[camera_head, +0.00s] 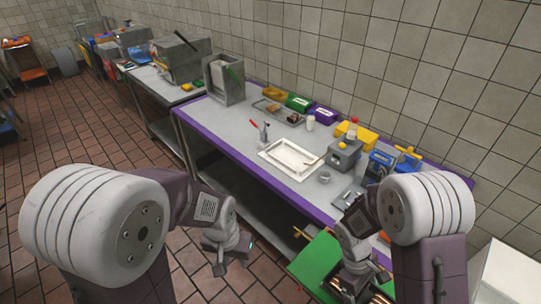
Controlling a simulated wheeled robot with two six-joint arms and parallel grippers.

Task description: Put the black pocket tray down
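I cannot clearly make out a black pocket tray. A dark shallow tray (262,106) with small items in it lies at the back of the purple-edged counter, and it may be that one. My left gripper (231,262) hangs low in front of the counter, well apart from that tray. Its fingers are spread with nothing between them. My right gripper (362,288) is at the bottom right, over a green board (322,262). Its fingertips are not clear, so I cannot tell whether it is open or touches the board.
The counter (222,131) holds a white rectangular tray (268,153), a red-handled tool (264,132), a grey box (343,155), a small metal cup (324,177) and a blue device (379,163). Coloured bins (322,113) line the wall. The counter's front left is clear.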

